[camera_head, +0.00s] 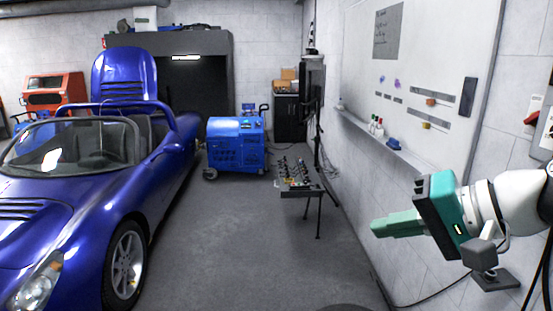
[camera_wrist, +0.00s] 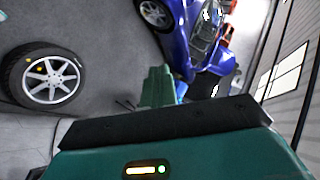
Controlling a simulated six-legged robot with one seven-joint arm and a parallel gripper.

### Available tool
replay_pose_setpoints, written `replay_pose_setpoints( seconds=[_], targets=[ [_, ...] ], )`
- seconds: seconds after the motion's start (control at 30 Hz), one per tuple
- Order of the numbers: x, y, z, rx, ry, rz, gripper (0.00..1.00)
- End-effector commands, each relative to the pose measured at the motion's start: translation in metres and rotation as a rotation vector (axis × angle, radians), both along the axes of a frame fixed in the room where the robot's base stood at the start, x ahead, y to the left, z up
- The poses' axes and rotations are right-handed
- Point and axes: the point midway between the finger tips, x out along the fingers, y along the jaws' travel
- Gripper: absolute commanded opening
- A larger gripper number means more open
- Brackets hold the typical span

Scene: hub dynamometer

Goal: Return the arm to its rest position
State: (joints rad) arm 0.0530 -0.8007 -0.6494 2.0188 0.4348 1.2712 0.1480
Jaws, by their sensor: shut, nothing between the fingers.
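My gripper (camera_head: 374,229) is at the right of the head view, at the end of my white arm. Its green fingers are together with nothing between them, and they point left. It is in front of the right wall, below the whiteboard (camera_head: 425,60), and touches nothing that I can see. In the wrist view the shut fingers of my gripper (camera_wrist: 158,72) stick out beyond the dark edge of the gripper body.
A blue car (camera_head: 60,200) stands at the left. A blue machine (camera_head: 236,145) and a low stand with small items (camera_head: 300,190) are farther back. A loose wheel (camera_wrist: 45,78) shows in the wrist view.

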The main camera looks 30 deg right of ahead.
Motion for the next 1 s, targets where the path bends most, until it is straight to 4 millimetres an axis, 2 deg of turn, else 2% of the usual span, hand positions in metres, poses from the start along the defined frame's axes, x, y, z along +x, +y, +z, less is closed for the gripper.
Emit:
replay_pose_setpoints(
  seconds=[0.03, 0.2, 0.33, 0.5, 0.6, 0.7, 1.0],
  targets=[
    [0.013, 0.018, -0.014, -0.056, 0.034, 0.035, 0.0],
    [0.045, 0.074, -0.064, -0.272, 0.129, 0.151, 0.0],
    [0.06, 0.116, -0.108, -0.463, 0.188, 0.259, 0.0],
    [0.066, 0.16, -0.168, -0.725, 0.244, 0.413, 0.0],
    [0.065, 0.175, -0.192, -0.838, 0.257, 0.484, 0.0],
    [0.064, 0.182, -0.205, -0.903, 0.262, 0.524, 0.0],
    [0.063, 0.184, -0.209, -0.924, 0.264, 0.537, 0.0]
  ],
)
